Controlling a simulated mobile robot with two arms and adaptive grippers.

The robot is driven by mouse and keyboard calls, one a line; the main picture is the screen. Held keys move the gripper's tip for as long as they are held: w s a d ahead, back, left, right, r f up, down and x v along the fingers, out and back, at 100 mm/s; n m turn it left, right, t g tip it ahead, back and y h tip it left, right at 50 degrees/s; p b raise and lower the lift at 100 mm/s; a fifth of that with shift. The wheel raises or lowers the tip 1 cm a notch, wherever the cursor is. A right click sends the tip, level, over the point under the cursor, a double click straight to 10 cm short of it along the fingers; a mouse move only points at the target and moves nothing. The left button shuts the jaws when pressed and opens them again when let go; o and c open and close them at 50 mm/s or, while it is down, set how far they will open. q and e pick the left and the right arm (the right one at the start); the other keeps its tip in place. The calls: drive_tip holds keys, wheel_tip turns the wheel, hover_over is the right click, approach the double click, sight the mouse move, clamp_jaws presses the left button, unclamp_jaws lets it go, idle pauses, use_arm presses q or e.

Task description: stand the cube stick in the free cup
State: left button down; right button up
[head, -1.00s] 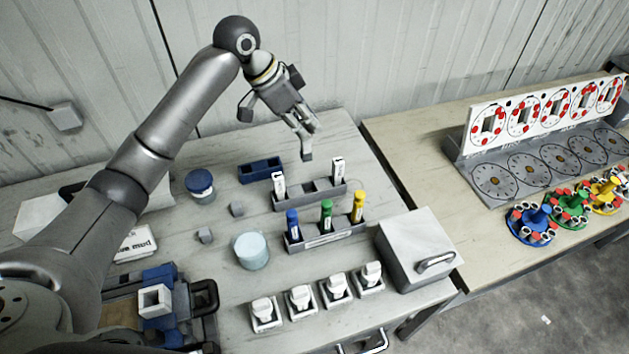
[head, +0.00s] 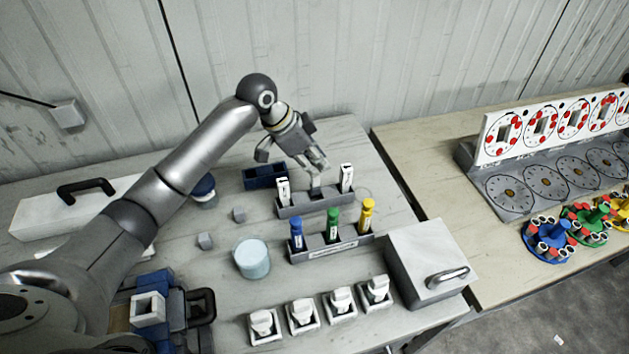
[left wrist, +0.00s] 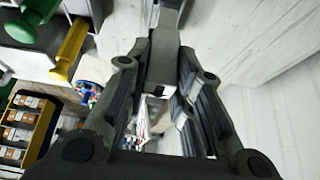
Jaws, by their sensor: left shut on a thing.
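My left gripper (head: 318,166) is shut on the grey cube stick (head: 316,190), which points down over the middle of the grey rack (head: 318,208). White sticks stand in the rack at its left (head: 283,191) and right (head: 347,177) ends, and the free cup lies between them. I cannot tell whether the stick's lower end is inside the cup or just above it. In the left wrist view the grey stick (left wrist: 163,58) sits between the finger pads. My right gripper is not in view.
In front stands a rack (head: 322,250) with blue, green and yellow sticks. White plugs (head: 301,313) line the front.

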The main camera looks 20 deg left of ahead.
sight(315, 188)
use_arm(q)
drive_tip(key=shift+f, duration=0.85)
wheel_tip(315, 188, down, 4)
drive_tip(key=shift+r+p, duration=0.15)
drive_tip(key=shift+p, duration=0.4)
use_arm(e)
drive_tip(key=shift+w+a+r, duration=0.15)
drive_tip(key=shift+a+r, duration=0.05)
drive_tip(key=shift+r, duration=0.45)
use_arm(q)
drive_tip(key=c, duration=1.3)
unclamp_jaws()
drive_tip(key=shift+o, duration=0.2)
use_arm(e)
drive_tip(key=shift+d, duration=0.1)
